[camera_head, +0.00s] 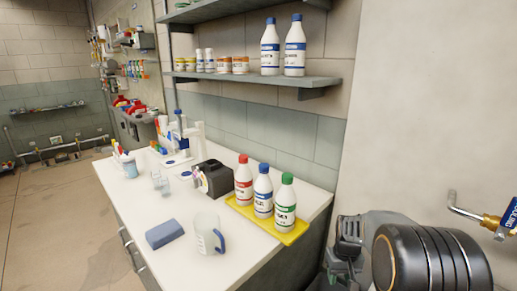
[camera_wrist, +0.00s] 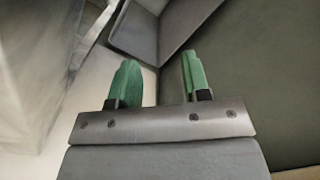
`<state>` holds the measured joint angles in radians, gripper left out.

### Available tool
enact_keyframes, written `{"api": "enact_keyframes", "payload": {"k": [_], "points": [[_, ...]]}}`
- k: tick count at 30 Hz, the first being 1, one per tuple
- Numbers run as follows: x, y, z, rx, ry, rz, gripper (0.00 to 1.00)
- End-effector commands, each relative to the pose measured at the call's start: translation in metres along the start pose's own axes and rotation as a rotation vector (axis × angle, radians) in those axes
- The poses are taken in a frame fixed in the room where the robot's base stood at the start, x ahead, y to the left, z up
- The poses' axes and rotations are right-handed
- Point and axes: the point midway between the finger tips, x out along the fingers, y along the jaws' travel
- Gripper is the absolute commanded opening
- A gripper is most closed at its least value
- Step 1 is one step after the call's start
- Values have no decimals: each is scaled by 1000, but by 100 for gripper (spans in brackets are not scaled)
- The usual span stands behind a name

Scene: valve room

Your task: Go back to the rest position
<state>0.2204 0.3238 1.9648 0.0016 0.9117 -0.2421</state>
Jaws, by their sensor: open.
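My gripper (camera_wrist: 159,80) shows in the wrist view with its two green fingers apart and nothing between them. A grey panel-like surface (camera_wrist: 150,38) and a dark greenish surface (camera_wrist: 265,80) lie beyond the fingers; I cannot tell what they belong to. In the head view my dark arm stands at the lower right, beside the white counter (camera_head: 150,240), and my gripper's fingers do not show there.
A yellow tray (camera_head: 290,238) holds three bottles with red, blue and green caps. A measuring jug (camera_head: 205,235) and a blue-grey block (camera_head: 164,234) stand near the counter's front. A pipe with a blue-handled valve (camera_head: 490,219) juts out at the right.

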Motion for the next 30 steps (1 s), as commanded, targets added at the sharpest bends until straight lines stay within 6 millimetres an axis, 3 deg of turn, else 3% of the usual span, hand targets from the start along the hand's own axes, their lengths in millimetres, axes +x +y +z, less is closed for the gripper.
{"api": "enact_keyframes", "payload": {"k": [1,6,15,24,30], "points": [[-26,-10,16,23,15,4,43],[-82,-39,66,84,73,12,43],[-159,-76,138,80,221,15,43],[-208,-94,159,22,354,13,43],[-216,-97,160,8,374,12,43]]}}
